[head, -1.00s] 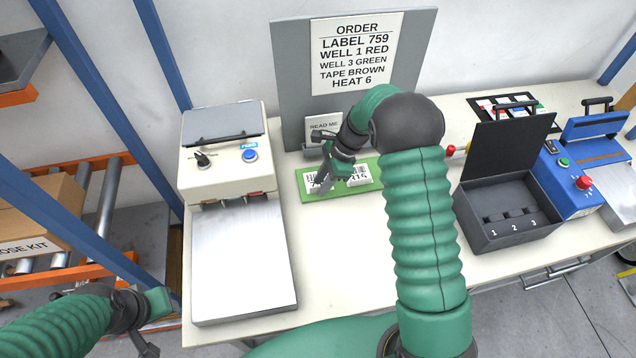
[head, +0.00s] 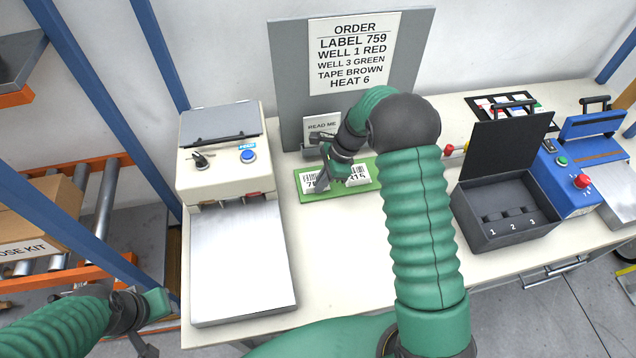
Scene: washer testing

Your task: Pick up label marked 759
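A green mat (head: 366,190) lies on the bench with two white barcode labels on it. The left label (head: 312,180) shows a printed 7, its other digits hidden by my gripper. The right label (head: 359,177) ends in 15. My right gripper (head: 337,176) reaches down over the middle of the mat, between and partly over the labels. Its fingers look apart with nothing seen between them; whether they touch a label is unclear. My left gripper (head: 150,325) is open and empty at the lower left, off the bench.
An order board (head: 285,80) behind reads LABEL 759. A cream press (head: 220,165) with a metal plate stands left of the mat. A black box (head: 515,235) with numbered wells and a blue machine (head: 570,180) stand right. My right arm covers the bench middle.

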